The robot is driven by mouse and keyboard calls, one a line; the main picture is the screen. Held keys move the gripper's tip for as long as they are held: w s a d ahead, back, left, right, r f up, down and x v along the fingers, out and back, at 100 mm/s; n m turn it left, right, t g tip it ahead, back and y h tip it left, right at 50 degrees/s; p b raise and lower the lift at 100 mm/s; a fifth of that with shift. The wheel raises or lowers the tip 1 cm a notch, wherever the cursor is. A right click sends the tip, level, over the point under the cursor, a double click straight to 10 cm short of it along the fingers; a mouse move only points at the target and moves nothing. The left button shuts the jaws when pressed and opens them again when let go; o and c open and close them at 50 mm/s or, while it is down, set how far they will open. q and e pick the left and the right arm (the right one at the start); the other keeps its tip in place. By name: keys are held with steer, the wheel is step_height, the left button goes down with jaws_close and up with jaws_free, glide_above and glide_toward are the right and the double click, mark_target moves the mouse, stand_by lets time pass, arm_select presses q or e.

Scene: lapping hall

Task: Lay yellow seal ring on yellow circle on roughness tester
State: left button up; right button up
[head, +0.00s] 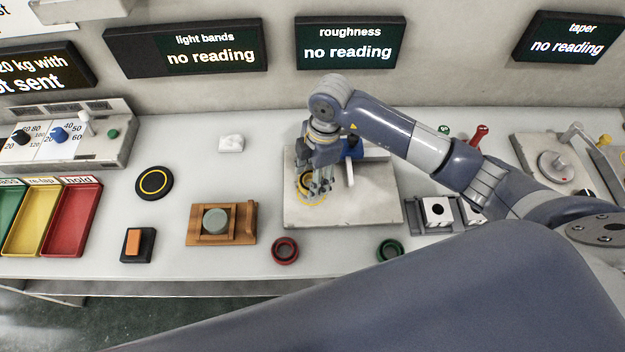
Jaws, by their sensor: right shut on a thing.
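The roughness tester (370,205) is a pale grey slab with a blue-and-white upright part near its back, below the "roughness" display. My right gripper (318,193) points down over the left part of the slab, with its fingers shut. Yellow curves show around and beside the fingertips; the yellow seal ring (301,184) appears to be held there, low over the slab. The fingers hide much of it and of the yellow circle, so I cannot tell ring and circle apart or whether the ring touches the slab. My left gripper is not in view.
A red ring (285,250) and a green ring (389,249) lie in front of the slab. A wooden holder (248,222) with a grey-green disc and a black disc with a yellow circle (154,183) stand left. A block fixture (421,216) stands close right.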

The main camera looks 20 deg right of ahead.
step_height(320, 180, down, 3)
steer(key=shift+f+p, duration=0.1)
steer(key=shift+p, duration=0.5)
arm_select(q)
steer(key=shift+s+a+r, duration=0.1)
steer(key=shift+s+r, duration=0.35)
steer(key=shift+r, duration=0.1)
arm_select(e)
steer(key=shift+f, duration=0.15)
steer(key=o, duration=1.1)
steer(key=shift+f, duration=0.1)
steer(key=shift+c, duration=0.2)
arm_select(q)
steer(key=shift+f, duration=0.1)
arm_select(e)
steer(key=shift+r, duration=0.25)
arm_select(q)
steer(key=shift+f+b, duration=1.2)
steer(key=shift+b, duration=0.15)
arm_select(e)
steer(key=shift+w+d+r, duration=0.1)
steer(key=shift+d+r, duration=0.2)
steer(key=shift+r, duration=1.65)
steer(key=shift+s+d+r, duration=0.1)
steer(key=shift+d+r, duration=0.25)
steer(key=shift+r, duration=1.6)
steer(key=shift+w+d+r, duration=0.1)
steer(key=shift+d+r, duration=0.2)
steer(key=shift+r, duration=1.65)
